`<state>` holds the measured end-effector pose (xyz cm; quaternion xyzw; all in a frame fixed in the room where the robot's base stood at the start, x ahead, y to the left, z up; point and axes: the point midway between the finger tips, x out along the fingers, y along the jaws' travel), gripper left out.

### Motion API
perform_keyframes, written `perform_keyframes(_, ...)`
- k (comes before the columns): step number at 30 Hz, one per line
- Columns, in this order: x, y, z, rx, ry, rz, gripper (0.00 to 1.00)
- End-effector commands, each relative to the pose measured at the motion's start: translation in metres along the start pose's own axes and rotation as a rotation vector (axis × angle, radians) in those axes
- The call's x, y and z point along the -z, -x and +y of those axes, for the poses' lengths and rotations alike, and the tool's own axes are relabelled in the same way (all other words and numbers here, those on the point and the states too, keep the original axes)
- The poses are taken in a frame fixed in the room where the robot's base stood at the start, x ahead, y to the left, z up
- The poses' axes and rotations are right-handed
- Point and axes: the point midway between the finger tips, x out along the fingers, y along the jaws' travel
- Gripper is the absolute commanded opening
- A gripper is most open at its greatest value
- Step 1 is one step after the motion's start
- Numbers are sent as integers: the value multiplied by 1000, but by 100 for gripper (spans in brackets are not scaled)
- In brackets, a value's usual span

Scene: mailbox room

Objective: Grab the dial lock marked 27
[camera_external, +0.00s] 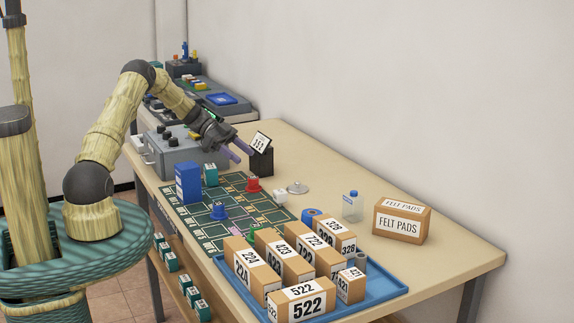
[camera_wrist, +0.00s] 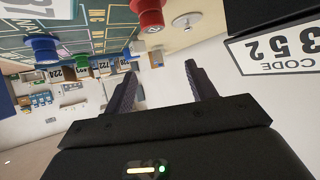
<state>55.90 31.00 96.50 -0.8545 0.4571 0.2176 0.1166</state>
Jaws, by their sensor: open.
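I cannot make out a mark 27 on anything, so I cannot tell which thing is the dial lock. A small teal block with a white label (camera_external: 210,174) stands at the mat's far left corner; its number is too small to read. My gripper (camera_external: 243,154) is open and empty in the air above the table's far part, left of a black holder with a code card (camera_external: 261,141). In the wrist view my gripper's two dark fingers (camera_wrist: 160,70) are spread with nothing between them. The code card (camera_wrist: 280,48) shows there at the right.
A green grid mat (camera_external: 240,218) bears red (camera_external: 253,185) and blue (camera_external: 218,212) knobbed pieces. A blue box (camera_external: 188,183) stands at its left edge. A grey box with knobs (camera_external: 180,153) is behind. A blue tray (camera_external: 392,288) holds numbered cartons. The right front tabletop is clear.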

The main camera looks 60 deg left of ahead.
Motion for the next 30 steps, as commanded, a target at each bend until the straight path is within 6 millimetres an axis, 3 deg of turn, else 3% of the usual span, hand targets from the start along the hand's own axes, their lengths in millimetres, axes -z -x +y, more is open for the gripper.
perform_keyframes(4,-12,-7,0,1,1,-1,56)
perform_keyframes(17,-21,-12,0,0,4,0,56)
perform_keyframes(22,-44,-24,1,-2,4,-1,56)
perform_keyframes(27,-43,-49,0,-1,-1,0,56)
perform_keyframes(30,-44,-54,0,2,1,-1,56)
